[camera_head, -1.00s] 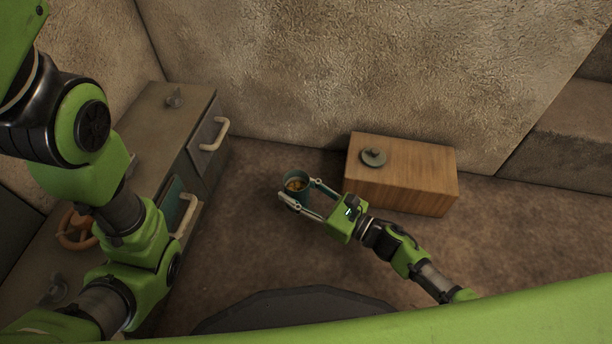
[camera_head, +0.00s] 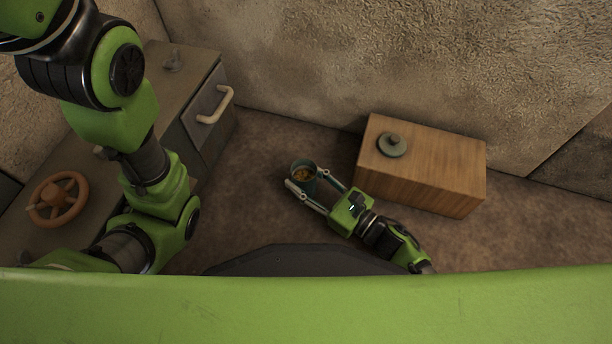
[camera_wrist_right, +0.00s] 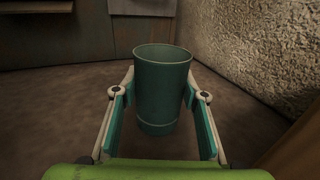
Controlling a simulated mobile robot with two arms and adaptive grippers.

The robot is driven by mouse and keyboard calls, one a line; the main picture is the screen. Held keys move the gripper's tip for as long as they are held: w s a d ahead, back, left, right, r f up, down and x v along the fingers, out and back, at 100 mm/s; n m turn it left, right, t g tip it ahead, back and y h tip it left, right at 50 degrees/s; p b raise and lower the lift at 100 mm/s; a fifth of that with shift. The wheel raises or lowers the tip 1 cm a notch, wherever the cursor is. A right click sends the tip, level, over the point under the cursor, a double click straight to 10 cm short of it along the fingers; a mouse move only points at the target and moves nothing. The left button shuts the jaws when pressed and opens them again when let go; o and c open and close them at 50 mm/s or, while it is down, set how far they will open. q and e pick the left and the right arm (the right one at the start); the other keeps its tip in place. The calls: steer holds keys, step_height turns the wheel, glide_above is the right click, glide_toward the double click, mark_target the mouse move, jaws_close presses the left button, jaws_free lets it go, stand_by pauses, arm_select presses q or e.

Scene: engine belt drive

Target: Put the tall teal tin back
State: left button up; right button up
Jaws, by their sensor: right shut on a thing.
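A wooden box (camera_head: 440,160) stands by the wall, right of the tin, with a round grey-green knobbed lid (camera_head: 392,146) on top. A grey cabinet (camera_head: 190,85) with a pale handle (camera_head: 216,105) and an orange handwheel (camera_head: 57,199) is at left. Brown floor lies between.

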steer(key=shift+f, duration=0.1)
steer(key=o, duration=1.4)
steer(key=shift+r, duration=0.2)
steer(key=p+v, duration=0.5)
steer(key=v, duration=0.6)
steer(key=shift+s+d, duration=0.15)
steer(key=shift+s, duration=0.05)
steer(key=shift+s+d+f, duration=0.1)
steer(key=shift+s+d, duration=0.05)
steer(key=shift+d, duration=0.05)
